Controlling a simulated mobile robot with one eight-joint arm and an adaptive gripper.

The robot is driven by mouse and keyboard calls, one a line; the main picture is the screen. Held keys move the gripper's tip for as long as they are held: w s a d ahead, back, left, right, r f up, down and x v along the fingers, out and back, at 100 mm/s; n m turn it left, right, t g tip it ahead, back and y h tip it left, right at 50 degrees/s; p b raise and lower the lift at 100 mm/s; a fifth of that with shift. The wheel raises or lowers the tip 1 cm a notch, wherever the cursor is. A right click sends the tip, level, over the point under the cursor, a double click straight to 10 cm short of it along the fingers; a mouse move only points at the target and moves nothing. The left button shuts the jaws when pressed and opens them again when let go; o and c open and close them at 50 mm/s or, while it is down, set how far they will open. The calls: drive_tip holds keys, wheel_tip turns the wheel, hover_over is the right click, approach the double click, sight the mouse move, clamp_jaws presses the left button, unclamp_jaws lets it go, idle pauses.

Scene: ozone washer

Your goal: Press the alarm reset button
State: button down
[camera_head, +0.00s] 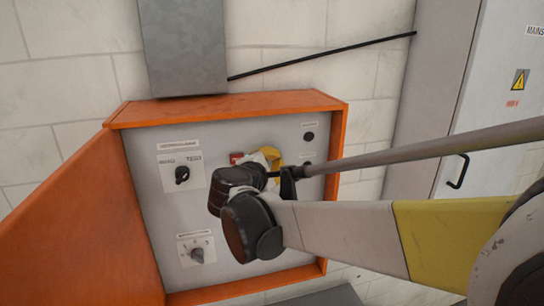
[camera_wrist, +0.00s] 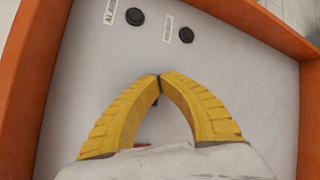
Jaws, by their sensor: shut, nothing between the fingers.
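An orange-framed control box with a grey panel (camera_head: 150,215) stands open. In the wrist view, a round black button (camera_wrist: 134,16) sits beside a label (camera_wrist: 110,12) that seems to begin "ALA"; the rest is not readable. It appears to be the upper right button (camera_head: 309,137) in the head view. A second black button (camera_wrist: 186,34) with its own label (camera_wrist: 168,28) is next to it. My gripper (camera_wrist: 160,77) has its yellow fingertips together and empty, in front of the panel and apart from both buttons. In the head view my gripper (camera_head: 275,158) is left of the upper button.
The panel also holds a black rotary switch (camera_head: 182,174), a lower selector knob (camera_head: 197,254) and a red part (camera_head: 236,157) partly behind my gripper. The orange door (camera_head: 95,225) hangs open at left. A grey cabinet (camera_head: 425,120) stands at right.

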drive_tip(key=shift+s+d, duration=0.25)
drive_tip(key=shift+s, duration=0.55)
drive_tip(key=s, duration=0.2)
drive_tip(key=s+d, duration=0.1)
drive_tip(key=s, duration=0.1)
drive_tip(key=shift+s+d, duration=0.15)
drive_tip(key=shift+s, duration=0.25)
idle(0.4)
